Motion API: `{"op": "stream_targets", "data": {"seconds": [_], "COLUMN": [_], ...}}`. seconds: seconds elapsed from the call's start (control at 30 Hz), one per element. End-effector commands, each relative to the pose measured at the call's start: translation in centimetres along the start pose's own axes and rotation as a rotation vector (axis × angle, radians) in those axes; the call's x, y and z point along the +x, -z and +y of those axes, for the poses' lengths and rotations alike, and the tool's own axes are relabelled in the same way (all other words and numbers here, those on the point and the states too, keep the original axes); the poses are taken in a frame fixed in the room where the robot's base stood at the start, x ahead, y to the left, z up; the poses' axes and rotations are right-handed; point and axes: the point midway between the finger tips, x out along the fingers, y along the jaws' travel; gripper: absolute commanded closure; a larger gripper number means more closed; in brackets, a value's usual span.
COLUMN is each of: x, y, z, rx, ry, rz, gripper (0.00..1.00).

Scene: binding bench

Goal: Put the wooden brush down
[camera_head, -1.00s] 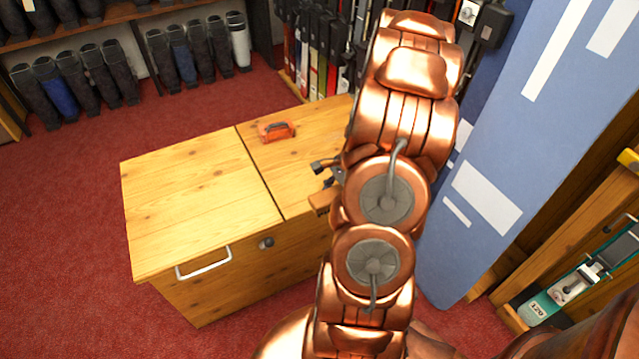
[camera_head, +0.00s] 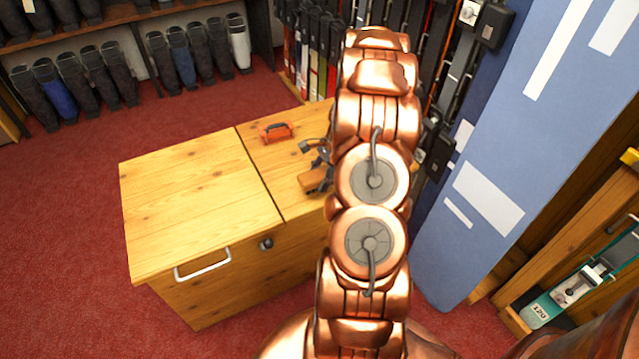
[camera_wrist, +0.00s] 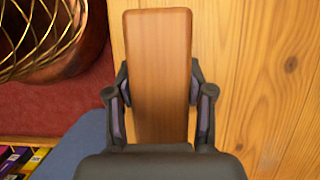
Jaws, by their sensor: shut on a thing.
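The wooden brush (camera_wrist: 158,70) shows in the wrist view as a reddish-brown block with rounded corners. My gripper (camera_wrist: 160,103) has its two dark fingers against its sides and is shut on it. In the head view the brush (camera_head: 313,180) shows as a small brown block over the right part of the wooden bench (camera_head: 200,195), with my gripper (camera_head: 318,163) at it, partly hidden by my arm. Whether the brush touches the bench top cannot be told. Its bristles are not visible.
An orange tool with a dark handle (camera_head: 277,133) lies on the bench top behind the brush. A tall blue board (camera_head: 490,150) stands to the right. The bench's left top is clear.

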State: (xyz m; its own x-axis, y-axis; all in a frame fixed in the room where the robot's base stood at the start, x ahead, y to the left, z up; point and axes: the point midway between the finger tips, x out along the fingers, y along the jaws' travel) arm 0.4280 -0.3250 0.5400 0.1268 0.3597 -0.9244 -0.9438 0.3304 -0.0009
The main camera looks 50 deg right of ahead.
Motion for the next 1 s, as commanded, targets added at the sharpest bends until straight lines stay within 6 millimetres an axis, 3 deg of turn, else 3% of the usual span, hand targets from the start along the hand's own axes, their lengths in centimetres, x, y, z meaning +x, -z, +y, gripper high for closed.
{"op": "stream_targets", "data": {"seconds": [0.13,0.5,0.53,0.77,1.0], "x": [1.9,2.1,2.2,2.1,2.1], "y": [0.7,0.8,0.8,0.8,0.8], "z": [0.1,0.1,0.1,0.1,0.1], "rx": [0.002,0.001,0.001,0.001,0.001], "ry": [-0.003,-0.002,-0.002,-0.001,-0.001], "rz": [-0.003,-0.003,-0.003,-0.002,-0.001], "gripper": [0.91,0.91,0.47,0.23,0.22]}}
